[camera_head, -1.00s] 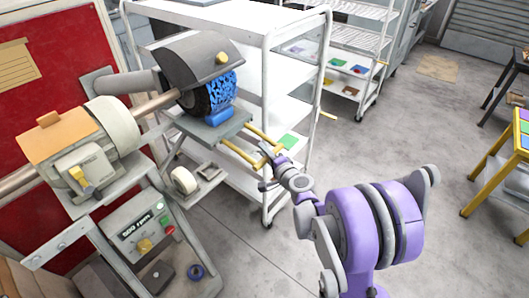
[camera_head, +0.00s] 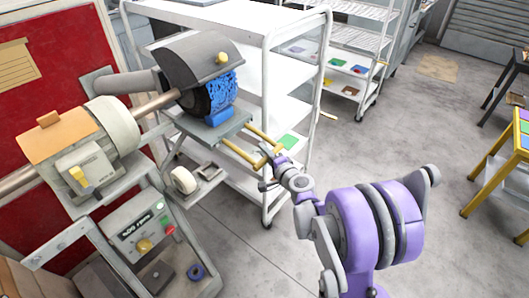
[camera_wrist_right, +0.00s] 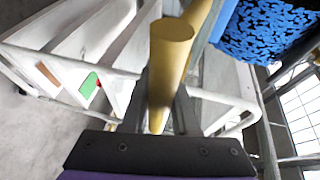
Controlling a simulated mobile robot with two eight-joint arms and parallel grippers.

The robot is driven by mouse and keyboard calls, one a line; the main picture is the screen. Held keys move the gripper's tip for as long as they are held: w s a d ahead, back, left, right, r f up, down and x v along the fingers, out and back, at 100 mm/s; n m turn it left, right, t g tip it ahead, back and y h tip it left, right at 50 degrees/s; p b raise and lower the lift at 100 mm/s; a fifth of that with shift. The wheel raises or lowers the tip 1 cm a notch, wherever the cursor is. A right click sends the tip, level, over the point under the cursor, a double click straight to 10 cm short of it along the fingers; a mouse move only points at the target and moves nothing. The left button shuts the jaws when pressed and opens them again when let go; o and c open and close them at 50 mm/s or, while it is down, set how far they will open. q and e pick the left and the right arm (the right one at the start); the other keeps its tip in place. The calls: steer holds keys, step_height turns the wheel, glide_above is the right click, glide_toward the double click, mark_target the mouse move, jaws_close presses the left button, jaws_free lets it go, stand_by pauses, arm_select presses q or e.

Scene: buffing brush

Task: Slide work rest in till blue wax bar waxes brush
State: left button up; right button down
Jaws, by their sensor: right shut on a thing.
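The work rest (camera_head: 205,131) is a grey plate under the brush, with a yellow handle (camera_head: 240,154) reaching toward me. The blue wax bar (camera_head: 219,117) lies on the plate, right up by the lower front of the brush; I cannot tell surely if they touch. The brush (camera_head: 222,92) is a dark wheel under a grey hood, its rim mottled with blue. The blue rim also shows in the right wrist view (camera_wrist_right: 265,32). My right gripper (camera_head: 271,162) is shut on the yellow handle (camera_wrist_right: 170,55), at its near end. My left gripper is out of view.
The grinder-like machine (camera_head: 75,150) stands at left with a control panel (camera_head: 143,228) below. A white shelf cart (camera_head: 285,40) stands right behind the work rest. Open floor (camera_head: 400,130) lies to the right.

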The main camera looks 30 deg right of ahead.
stand_by(0.3)
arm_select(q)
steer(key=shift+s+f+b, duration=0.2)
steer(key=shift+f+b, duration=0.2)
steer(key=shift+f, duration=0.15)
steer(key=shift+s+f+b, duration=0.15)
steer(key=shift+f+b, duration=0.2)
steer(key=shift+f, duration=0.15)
arm_select(e)
steer(key=s+d, duration=0.3)
steer(key=s, duration=0.5)
steer(key=s+d, duration=0.4)
steer(key=s, duration=0.5)
steer(key=shift+s, duration=0.2)
steer(key=shift+d, duration=0.1)
steer(key=c, duration=0.7)
jaws_free()
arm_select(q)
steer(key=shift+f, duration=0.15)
arm_select(e)
steer(key=s, duration=0.3)
steer(key=s+r, duration=0.1)
steer(key=s, duration=0.3)
steer(key=s+r, duration=0.1)
steer(key=s, duration=0.2)
steer(key=shift+s, duration=0.3)
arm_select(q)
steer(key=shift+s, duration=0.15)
arm_select(e)
steer(key=shift+f, duration=0.1)
